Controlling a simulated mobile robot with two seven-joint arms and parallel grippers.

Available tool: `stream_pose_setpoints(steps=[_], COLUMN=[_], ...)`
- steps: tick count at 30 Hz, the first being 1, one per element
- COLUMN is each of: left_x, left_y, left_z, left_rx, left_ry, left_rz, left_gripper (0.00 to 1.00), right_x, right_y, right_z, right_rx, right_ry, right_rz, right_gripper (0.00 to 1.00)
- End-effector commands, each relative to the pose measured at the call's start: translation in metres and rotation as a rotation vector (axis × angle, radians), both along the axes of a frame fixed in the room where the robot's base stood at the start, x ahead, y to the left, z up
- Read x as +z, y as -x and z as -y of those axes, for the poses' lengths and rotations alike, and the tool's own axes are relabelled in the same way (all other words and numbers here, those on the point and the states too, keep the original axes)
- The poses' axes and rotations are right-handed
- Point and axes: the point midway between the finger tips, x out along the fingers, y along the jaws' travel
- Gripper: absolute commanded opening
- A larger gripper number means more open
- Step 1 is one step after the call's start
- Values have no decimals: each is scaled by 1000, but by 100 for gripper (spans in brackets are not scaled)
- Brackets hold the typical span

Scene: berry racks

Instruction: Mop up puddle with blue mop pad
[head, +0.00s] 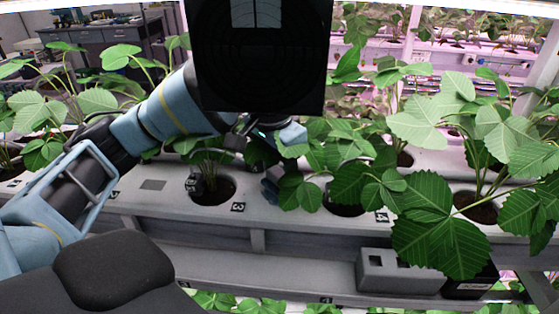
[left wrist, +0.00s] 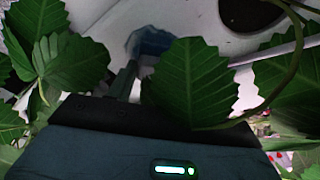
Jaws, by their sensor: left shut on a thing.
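My left arm reaches in from the left in the head view, across the white plant channel. My left gripper (head: 268,172) is low over the channel, between two plant holes and partly hidden by leaves. It is shut on the blue mop pad (head: 270,190), of which only a small dark blue part shows. In the left wrist view the pad (left wrist: 153,42) shows as a blue patch against the white surface, partly covered by a leaf. I cannot tell whether it touches the surface. I cannot make out the puddle in either view. My right gripper is not in view.
Strawberry plants grow from round holes in the white channel (head: 152,185); their leaves (head: 440,232) crowd the right side. A grey box (head: 395,275) stands on the lower ledge at right. A black panel blocks the upper middle. A dark cabinet (head: 105,38) stands far back left.

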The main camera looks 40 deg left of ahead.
Motion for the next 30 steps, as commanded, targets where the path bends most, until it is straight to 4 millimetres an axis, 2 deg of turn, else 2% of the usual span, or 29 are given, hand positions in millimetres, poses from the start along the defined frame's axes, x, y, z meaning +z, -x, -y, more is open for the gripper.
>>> stream_pose_setpoints(steps=[6, 16, 30], left_x=[2, 1, -2], left_y=[12, 17, 44], left_z=[8, 11, 27], left_rx=[-3, -4, -5], left_ry=[1, 1, 1], left_rz=[0, -2, -1], left_gripper=[32, 32, 32], right_x=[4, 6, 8], right_y=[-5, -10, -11], right_z=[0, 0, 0], right_rx=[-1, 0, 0], right_ry=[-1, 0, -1], right_rz=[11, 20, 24], right_gripper=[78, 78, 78])
